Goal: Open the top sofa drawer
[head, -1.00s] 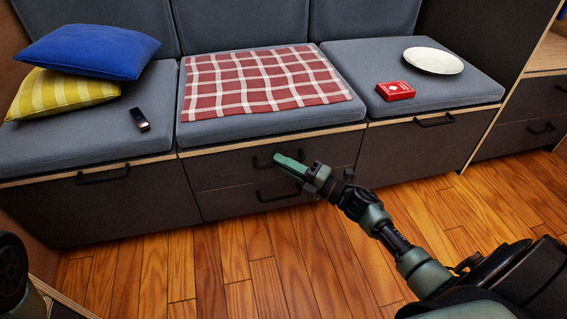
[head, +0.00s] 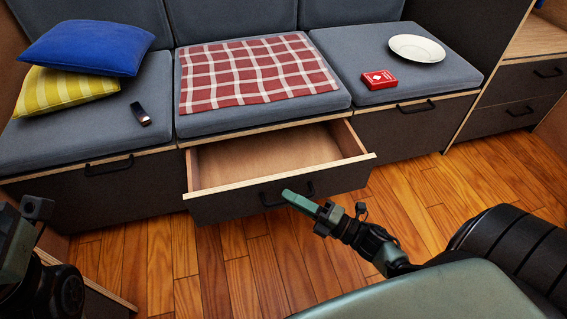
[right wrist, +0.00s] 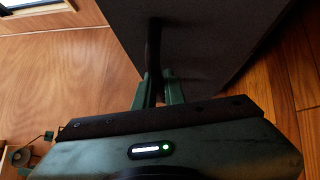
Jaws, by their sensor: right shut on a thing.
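The top sofa drawer (head: 225,211) under the middle seat stands pulled out. Its pale wooden inside (head: 265,158) is empty where I can see it. Its black bar handle (head: 268,199) is on the dark front and also shows in the right wrist view (right wrist: 153,48). My right gripper (head: 289,196) is shut on this handle; in the right wrist view its green fingers (right wrist: 159,86) close around the bar. Part of my left arm shows at the left edge in the head view, and its jaws cannot be made out.
The sofa seats carry a checked cloth (head: 255,72), a blue pillow (head: 82,47), a yellow striped pillow (head: 62,90), a small dark device (head: 140,114), a red box (head: 379,79) and a white plate (head: 417,48). The wooden floor (head: 400,205) in front is clear.

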